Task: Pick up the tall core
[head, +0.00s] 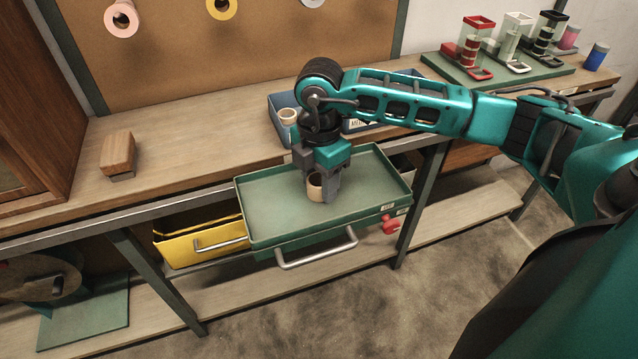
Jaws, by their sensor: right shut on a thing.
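The tall core (314,187) is a tan, hollow cardboard tube standing in the green drawer tray (270,222). My right gripper (323,190) comes down on it from above and is shut on it. One finger covers the core's right side. I cannot tell whether the core's base touches the tray floor. My left gripper does not show.
A blue bin (279,127) with another tan core (288,116) stands on the bench behind my gripper. A wooden block (118,153) lies at the left. A yellow drawer (190,250) is beside the green tray. Dispensers (472,45) stand at the back right.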

